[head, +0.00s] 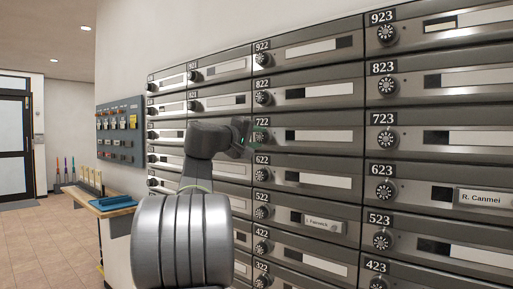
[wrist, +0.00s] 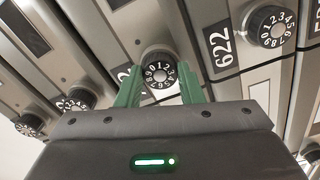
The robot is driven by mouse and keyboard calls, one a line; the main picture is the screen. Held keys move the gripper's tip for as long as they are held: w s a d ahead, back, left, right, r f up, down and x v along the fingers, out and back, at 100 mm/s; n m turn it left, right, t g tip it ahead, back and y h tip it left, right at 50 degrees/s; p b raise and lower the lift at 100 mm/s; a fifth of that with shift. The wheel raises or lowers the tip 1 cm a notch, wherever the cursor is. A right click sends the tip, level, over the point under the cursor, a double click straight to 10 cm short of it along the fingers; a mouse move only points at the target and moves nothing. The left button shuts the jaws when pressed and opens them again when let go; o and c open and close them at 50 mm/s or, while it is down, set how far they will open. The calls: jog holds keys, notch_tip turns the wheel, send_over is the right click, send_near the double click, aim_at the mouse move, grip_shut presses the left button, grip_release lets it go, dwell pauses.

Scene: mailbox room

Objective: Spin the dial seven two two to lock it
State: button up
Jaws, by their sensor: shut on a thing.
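The dial of box 722 (wrist: 158,72) is a round black knob with white digits around its rim, in the upper middle of the wrist view. My gripper (wrist: 160,84) has its two green fingers on either side of this dial, shut on it. The box's number label is mostly hidden behind the left finger. In the head view, the 722 label (head: 262,122) shows just above my gripper (head: 248,137), which partly covers the dial. Box 722's door (head: 310,136) is flush in the wall of boxes.
Dial 622 (wrist: 270,27) sits close to the right in the wrist view. Other mailboxes with dials surround it. A grey key panel (head: 120,127) and a wooden ledge with a blue tray (head: 114,202) stand at left. Open tiled floor (head: 60,240) lies further left.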

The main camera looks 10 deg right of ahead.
jog(key=m+b, duration=0.1)
jog(key=m, duration=0.1)
jog(key=m+b, duration=0.1)
jog(key=m, duration=0.1)
jog(key=m+b, duration=0.2)
jog(key=shift+f, duration=0.3)
jog(key=m+b, duration=0.2)
jog(key=m, duration=0.4)
jog(key=shift+r+b, duration=0.15)
jog(key=shift+b, duration=0.15)
jog(key=shift+m, duration=0.4)
jog(key=o, duration=1)
jog(key=shift+w, duration=0.1)
jog(key=b+v, duration=0.1)
jog(key=v, duration=1.3)
